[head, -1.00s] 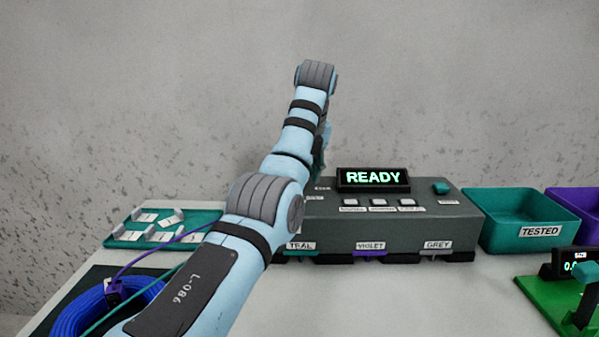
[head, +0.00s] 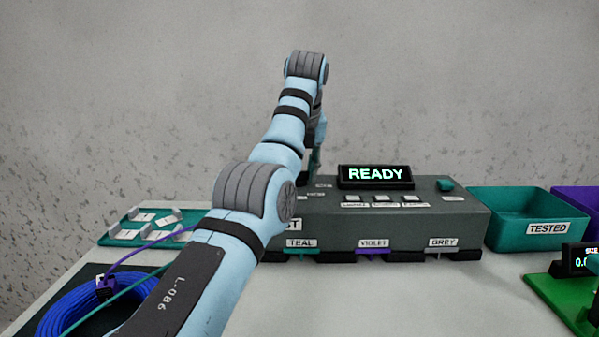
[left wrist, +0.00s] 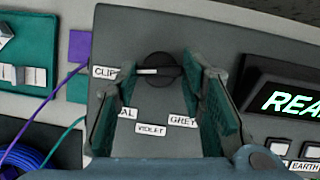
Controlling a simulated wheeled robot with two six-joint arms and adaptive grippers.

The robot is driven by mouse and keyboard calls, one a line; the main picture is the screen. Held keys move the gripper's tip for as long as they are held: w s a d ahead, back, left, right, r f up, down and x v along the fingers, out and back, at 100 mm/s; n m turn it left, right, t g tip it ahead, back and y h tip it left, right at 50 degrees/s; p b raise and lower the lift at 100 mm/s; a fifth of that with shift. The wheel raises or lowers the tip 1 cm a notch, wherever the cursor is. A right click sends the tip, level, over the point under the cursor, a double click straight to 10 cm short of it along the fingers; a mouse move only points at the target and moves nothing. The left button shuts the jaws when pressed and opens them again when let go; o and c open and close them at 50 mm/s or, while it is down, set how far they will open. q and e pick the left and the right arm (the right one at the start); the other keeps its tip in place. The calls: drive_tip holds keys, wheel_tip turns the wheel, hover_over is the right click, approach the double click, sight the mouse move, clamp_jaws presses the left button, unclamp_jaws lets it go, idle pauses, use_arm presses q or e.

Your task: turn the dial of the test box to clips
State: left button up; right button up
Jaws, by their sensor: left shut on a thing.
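The grey test box (head: 400,222) stands on the table, its display (head: 375,175) reading READY. In the left wrist view, its round black dial (left wrist: 160,60) has a white pointer directed left at the CLIPS label (left wrist: 104,72). My left gripper (left wrist: 160,76) is shut on the dial, with a teal-padded finger on each side. In the head view my left arm hides the dial and most of the gripper. My right gripper is not in view.
A coiled blue cable (head: 68,306) lies on a dark mat at the left front. A teal tray with clips (head: 125,232) is behind it. The teal TESTED bin (head: 500,232) and a green fixture (head: 560,305) are at right. The table before the box is clear.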

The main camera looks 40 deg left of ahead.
use_arm(q)
drive_tip(key=o, duration=1.1)
drive_tip(key=shift+o, duration=0.2)
